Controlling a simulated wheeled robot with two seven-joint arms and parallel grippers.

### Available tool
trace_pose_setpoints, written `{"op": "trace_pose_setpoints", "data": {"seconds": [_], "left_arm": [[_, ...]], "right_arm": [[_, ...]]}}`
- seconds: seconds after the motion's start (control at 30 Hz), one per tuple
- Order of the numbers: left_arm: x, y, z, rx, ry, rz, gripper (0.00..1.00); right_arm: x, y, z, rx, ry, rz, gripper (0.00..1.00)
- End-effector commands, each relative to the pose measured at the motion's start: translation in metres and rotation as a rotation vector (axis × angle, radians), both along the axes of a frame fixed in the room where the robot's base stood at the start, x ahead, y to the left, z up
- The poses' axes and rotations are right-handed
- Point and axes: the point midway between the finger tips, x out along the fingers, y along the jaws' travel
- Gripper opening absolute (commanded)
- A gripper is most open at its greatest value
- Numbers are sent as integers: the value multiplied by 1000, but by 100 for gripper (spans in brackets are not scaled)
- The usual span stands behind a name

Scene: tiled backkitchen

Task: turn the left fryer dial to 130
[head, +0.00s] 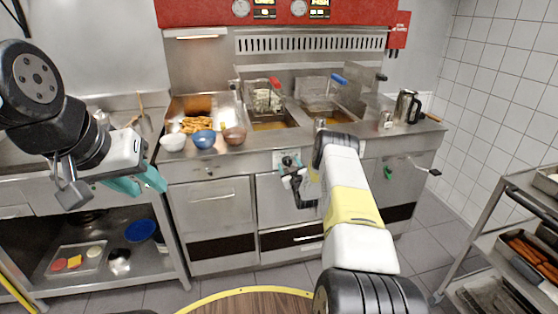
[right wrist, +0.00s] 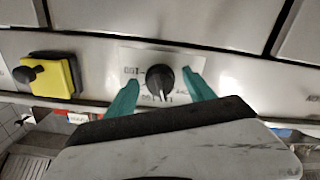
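The left fryer dial (right wrist: 160,80) is a round black knob on a pale plate with small printed numbers in the right wrist view. Its narrow end points down in that picture; the numbers are too small to read surely. My right gripper (right wrist: 161,83) is open, its teal fingers on either side of the dial with a small gap at each side. In the head view my right gripper (head: 290,172) is at the fryer's front panel, and its own wrist partly hides the dial. My left gripper (head: 143,185) hangs empty at the left, its teal fingers apart.
A yellow block with a black knob (right wrist: 52,76) sits left of the dial in the right wrist view. Bowls (head: 204,139), fries and two fryer baskets (head: 266,100) are on the counter above. A rack (head: 500,215) stands at the right.

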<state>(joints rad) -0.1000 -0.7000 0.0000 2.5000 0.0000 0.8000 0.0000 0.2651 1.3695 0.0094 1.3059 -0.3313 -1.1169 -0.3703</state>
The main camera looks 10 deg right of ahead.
Motion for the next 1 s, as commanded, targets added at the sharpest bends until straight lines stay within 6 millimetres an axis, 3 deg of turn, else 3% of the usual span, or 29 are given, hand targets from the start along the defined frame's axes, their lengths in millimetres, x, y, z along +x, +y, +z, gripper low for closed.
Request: {"op": "trace_pose_setpoints", "data": {"seconds": [0.37, 0.8, 1.0], "left_arm": [[0, 0, 0, 0, 0, 0, 36], [0, 0, 0, 0, 0, 0, 36], [0, 0, 0, 0, 0, 0, 36]], "right_arm": [[-4, 0, 1, -1, -1, 0, 63], [-69, -3, 0, 0, 2, -1, 63], [-78, -3, 0, -1, 0, 0, 63]]}}
